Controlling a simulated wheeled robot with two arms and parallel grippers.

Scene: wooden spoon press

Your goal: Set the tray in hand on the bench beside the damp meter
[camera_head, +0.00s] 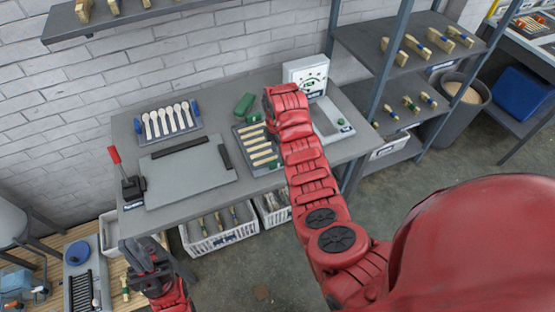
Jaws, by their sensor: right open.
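A dark tray (241,134) of pale wooden sticks lies on the grey bench (216,91), its right side partly covered by my right arm. A green block-like device (244,104) lies just behind it. A white box with a round dial (308,73) stands at the back right. I cannot tell which of these two is the damp meter. My right arm (312,175) reaches over the bench; its wrist hides most of the open right gripper, and no tray shows in it. My left gripper (147,256) is low in front of the bench, apart from the tray; its jaw gap is unclear.
A rack of spoons (168,121) and a grey board (188,172) fill the bench's left part, beside a red-handled lever (116,157). A flat white-edged unit (331,120) lies at the right. White crates (220,234) stand below. A shelf unit (385,62) rises right of the bench.

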